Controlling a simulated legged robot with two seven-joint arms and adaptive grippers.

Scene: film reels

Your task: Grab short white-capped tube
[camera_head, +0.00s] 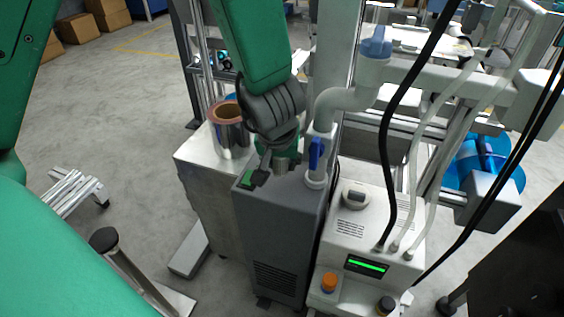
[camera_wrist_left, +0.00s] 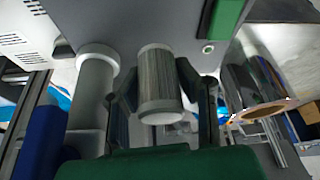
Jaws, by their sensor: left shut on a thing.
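The short tube (camera_wrist_left: 160,80) has a ribbed grey body and pale white ends, and stands on top of the dark grey cabinet (camera_head: 270,225). My left gripper (camera_head: 275,168) reaches down to the top of this cabinet, and its fingers (camera_wrist_left: 158,92) close on the tube from both sides in the left wrist view. In the head view the gripper hides most of the tube. My right gripper is not in view.
A white pipe with a blue valve handle (camera_head: 316,153) rises close beside the gripper. A shiny metal cylinder with a brown rim (camera_head: 230,135) stands on the left cabinet. A white machine (camera_head: 365,235) with hanging cables stands to the right.

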